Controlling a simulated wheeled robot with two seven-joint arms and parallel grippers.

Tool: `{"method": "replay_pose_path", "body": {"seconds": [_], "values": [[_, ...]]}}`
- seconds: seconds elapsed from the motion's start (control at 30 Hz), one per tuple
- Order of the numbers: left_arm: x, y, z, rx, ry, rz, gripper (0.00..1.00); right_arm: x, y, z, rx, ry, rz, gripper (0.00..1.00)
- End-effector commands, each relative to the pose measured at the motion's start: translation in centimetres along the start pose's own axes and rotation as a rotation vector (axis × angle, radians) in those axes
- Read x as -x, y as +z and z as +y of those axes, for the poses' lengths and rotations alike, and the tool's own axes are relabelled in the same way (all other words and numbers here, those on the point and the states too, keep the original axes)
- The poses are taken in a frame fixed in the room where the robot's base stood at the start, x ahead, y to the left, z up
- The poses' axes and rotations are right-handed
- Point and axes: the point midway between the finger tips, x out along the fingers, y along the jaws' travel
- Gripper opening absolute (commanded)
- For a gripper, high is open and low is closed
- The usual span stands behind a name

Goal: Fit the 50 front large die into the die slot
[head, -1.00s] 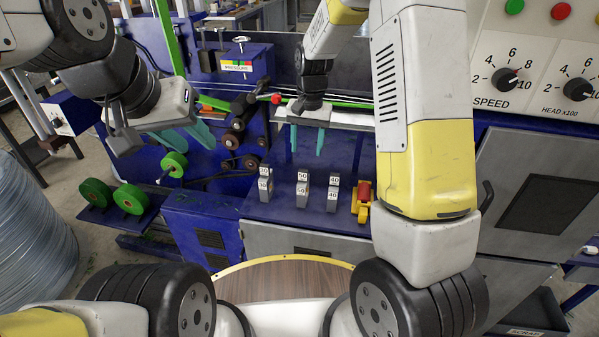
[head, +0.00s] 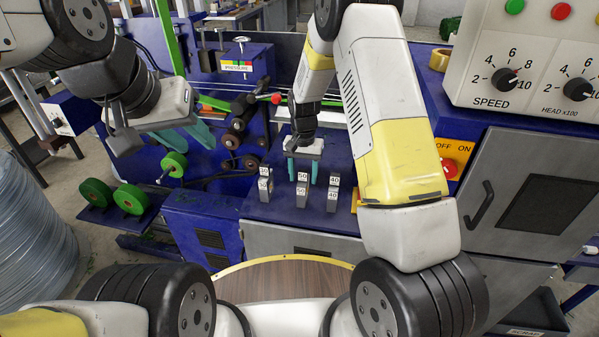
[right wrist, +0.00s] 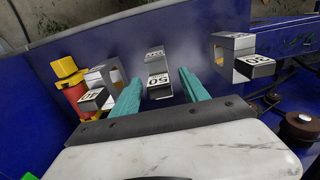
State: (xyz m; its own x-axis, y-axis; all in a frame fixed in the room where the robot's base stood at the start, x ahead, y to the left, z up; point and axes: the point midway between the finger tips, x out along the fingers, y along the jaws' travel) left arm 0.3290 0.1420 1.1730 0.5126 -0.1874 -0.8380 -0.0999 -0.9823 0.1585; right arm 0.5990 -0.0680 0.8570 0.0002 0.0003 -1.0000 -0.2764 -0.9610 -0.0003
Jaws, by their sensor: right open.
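Grey dies stand on the blue machine top in pairs, one behind the other, labelled 30, 50 and 40. The front 50 die (head: 303,194) is in the middle pair, in front of the back 50 die (head: 303,178). My right gripper (head: 302,171) is open, pointing down, one teal finger on each side of the 50 pair. In the right wrist view the 50 dies (right wrist: 158,82) stand between the spread fingers, with nothing gripped. My left gripper (head: 192,136) is open and empty near the rollers at the left. I cannot make out the die slot.
The 30 dies (head: 264,184) stand to the left and the 40 dies (head: 333,198) to the right, close to my right fingers. A red and yellow object (right wrist: 70,85) is beyond the 40 dies. Green spools (head: 130,198) sit at the left.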

Motion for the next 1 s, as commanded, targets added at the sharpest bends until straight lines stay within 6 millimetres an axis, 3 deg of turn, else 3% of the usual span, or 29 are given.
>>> {"method": "replay_pose_path", "body": {"seconds": [0.13,0.4,1.0], "values": [[0.0,0.0,0.0,0.0,0.0,0.0,0.36,0.05,0.0,0.0,0.0,0.0,0.0,0.53],[0.0,0.0,0.0,0.0,0.0,0.0,0.36,0.07,0.01,0.01,0.0,0.0,0.0,0.0],[0.0,0.0,0.0,0.0,0.0,0.0,0.36,0.09,0.0,0.0,0.0,0.0,0.0,0.0]]}}
